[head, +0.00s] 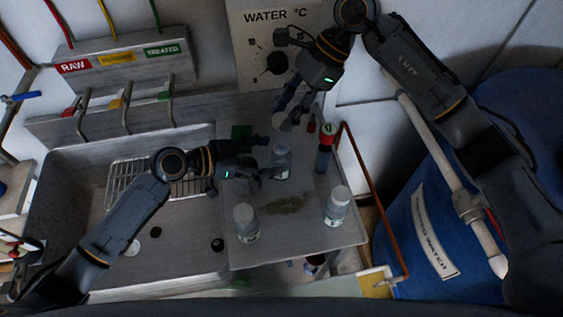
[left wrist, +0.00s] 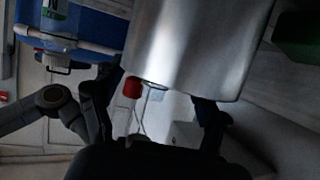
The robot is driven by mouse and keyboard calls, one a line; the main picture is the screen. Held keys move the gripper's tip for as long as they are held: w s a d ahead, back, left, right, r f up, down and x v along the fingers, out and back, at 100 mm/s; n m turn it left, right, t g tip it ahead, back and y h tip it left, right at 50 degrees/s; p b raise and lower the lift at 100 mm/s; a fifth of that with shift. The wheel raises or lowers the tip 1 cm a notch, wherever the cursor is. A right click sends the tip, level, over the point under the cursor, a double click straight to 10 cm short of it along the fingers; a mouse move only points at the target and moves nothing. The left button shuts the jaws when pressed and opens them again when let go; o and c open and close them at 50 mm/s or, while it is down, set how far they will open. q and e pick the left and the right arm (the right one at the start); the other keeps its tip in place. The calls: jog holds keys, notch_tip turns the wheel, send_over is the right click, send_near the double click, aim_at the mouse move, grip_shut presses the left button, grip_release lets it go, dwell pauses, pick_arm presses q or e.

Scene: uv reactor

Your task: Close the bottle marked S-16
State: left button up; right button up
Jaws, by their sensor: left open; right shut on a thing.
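A small grey bottle (head: 281,161) stands upright on the metal counter, with no white cap visible on it. Its marking is too small to read, so I cannot confirm S-16. My left gripper (head: 262,173) is open just left of this bottle; contact cannot be told. In the left wrist view a shiny grey cylindrical surface (left wrist: 195,45), likely the bottle, fills the space before the fingers. My right gripper (head: 290,116) is above and behind the bottle, shut on a small pale round thing (head: 279,120) that looks like a cap. The fingers partly hide it.
Two white-capped bottles stand at the counter's front left (head: 245,222) and front right (head: 337,206). A red-topped container (head: 325,150) stands right of the bottle. A sink with a wire rack (head: 125,178) lies left. A blue barrel (head: 415,215) stands at the right.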

pick_arm(q)
jog(key=shift+x, duration=1.1)
grip_shut()
